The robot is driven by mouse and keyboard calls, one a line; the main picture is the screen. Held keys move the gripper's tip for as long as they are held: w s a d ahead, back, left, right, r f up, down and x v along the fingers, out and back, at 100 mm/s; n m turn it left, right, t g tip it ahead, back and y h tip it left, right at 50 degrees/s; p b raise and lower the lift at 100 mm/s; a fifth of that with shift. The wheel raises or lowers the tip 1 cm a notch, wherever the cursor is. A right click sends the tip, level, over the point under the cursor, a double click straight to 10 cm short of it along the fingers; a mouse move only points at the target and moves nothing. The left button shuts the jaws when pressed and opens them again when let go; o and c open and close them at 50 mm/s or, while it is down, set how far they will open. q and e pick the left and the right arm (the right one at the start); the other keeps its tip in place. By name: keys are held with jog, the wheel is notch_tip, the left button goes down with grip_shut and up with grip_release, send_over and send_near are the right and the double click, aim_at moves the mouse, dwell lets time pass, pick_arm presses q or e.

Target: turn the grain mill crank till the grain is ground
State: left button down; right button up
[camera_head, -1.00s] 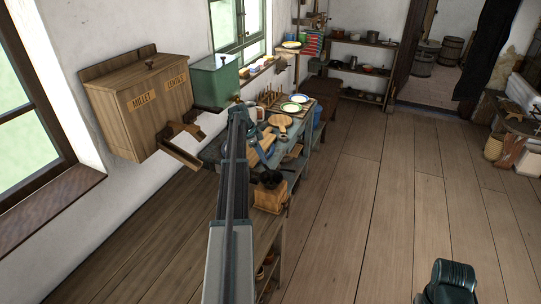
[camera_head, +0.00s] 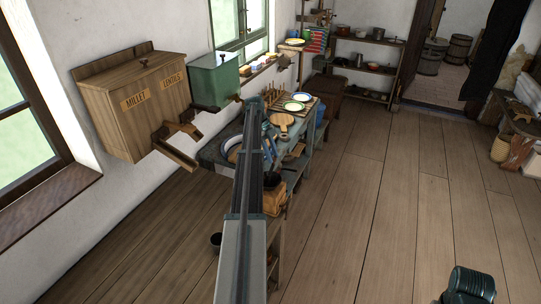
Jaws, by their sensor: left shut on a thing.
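The grain mill (camera_head: 274,199) is a small wooden box with a dark top, on the near end of the bench, partly hidden behind my left arm. My left arm reaches up the middle of the head view. My left gripper (camera_head: 269,146) is just above and beyond the mill's top, small and partly hidden by my own arm. It is shut on what seems to be the mill's crank; the crank itself is not clearly seen. The grain and the inside of the mill are hidden. My right gripper is not in view; only a dark part of mine shows at the bottom right.
A wooden millet and lentils box (camera_head: 135,105) hangs on the left wall, beside a green container (camera_head: 215,82). A dark pot (camera_head: 216,240) is low beside the bench. The floor on the right is clear.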

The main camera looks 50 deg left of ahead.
pick_arm(q)
jog(key=shift+w+d+m, duration=0.15)
jog(key=shift+d+m, duration=0.05)
jog(key=shift+m, duration=0.1)
dwell(0.4)
jog(key=c, duration=0.5)
grip_release()
jog(key=shift+c, duration=0.2)
jog(key=w+p+v, duration=0.1)
jog(key=p+v, duration=1.1)
jog(key=v, duration=0.1)
jog(key=shift+s+r+p, duration=0.35)
jog(key=shift+s+r, duration=0.05)
